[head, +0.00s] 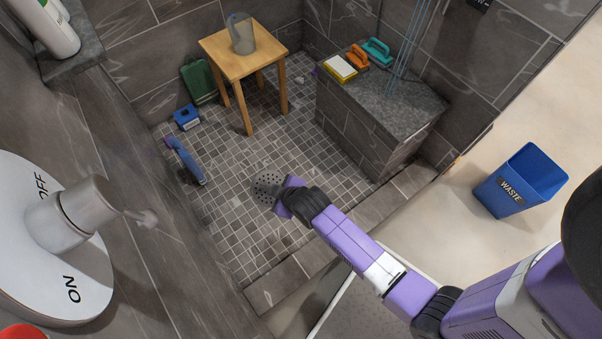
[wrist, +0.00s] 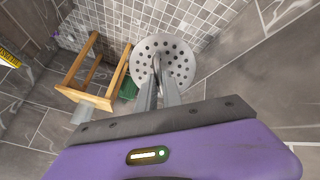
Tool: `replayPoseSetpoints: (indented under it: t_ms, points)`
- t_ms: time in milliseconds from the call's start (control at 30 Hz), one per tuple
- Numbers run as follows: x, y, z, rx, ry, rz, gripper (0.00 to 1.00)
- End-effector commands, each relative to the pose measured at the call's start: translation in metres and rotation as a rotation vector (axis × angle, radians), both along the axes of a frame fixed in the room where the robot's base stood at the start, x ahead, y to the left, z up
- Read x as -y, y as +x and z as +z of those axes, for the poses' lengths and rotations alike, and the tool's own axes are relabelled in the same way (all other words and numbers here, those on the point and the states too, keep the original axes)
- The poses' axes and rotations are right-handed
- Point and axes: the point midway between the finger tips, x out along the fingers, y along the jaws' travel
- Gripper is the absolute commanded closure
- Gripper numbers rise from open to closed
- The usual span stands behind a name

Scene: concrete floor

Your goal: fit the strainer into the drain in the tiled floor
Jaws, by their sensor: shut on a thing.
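The strainer (head: 266,186) is a round grey disc with many small holes. In the wrist view the strainer (wrist: 180,58) faces the camera, with an upright grip at its middle. My gripper (wrist: 158,88) is shut on that grip. In the head view my gripper (head: 281,196) is just right of the disc, over the small-tiled shower floor (head: 228,222). I cannot tell the disc's height above the tiles. The drain does not show in either view; the strainer or my arm may hide it.
A wooden stool (head: 238,65) with a clear jug (head: 241,34) stands at the back. A blue brush (head: 187,161), a blue box (head: 186,117) and a green container (head: 199,81) lie along the left. A stone bench (head: 385,98) stands right. A raised kerb (head: 283,284) edges the floor.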

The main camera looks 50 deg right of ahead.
Motion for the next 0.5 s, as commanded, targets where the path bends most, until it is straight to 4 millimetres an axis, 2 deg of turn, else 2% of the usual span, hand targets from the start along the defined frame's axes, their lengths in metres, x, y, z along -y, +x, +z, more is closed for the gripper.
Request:
replayPoseSetpoints:
  t_ms: [33, 100, 500]
  points:
    - [0.009, 0.003, -0.032, -0.023, 0.000, -0.031, 1.00]
    - [0.020, 0.004, -0.056, -0.057, 0.008, -0.084, 1.00]
    - [0.083, 0.006, -0.181, -0.257, 0.092, -0.438, 1.00]
